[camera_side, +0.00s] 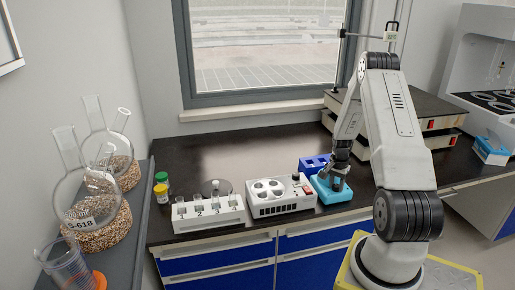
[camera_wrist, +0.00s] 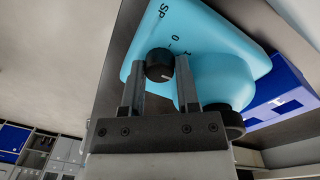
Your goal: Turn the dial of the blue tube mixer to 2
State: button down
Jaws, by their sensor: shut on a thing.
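The blue tube mixer (camera_side: 325,195) is light blue and sits near the front edge of the black counter. In the wrist view the mixer (camera_wrist: 210,38) shows its tilted panel with the printed marks "Sp", "0" and part of a "1". Its black dial (camera_wrist: 158,70) has a small white mark near its lower right edge. My gripper (camera_wrist: 160,66) has one finger on each side of the dial and is shut on it. In the side view my gripper (camera_side: 337,182) is over the mixer and hides the dial. Exactly which number the dial points to is unclear.
A blue rack (camera_side: 312,163) stands just behind the mixer. A white device with round wells (camera_side: 281,195) is close on its left, then a white tube rack (camera_side: 208,213). Hot plates (camera_side: 440,105) are at the back right.

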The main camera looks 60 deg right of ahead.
dwell(0.3)
jog(key=shift+c, duration=1.7)
grip_release()
jog(key=shift+w, duration=0.1)
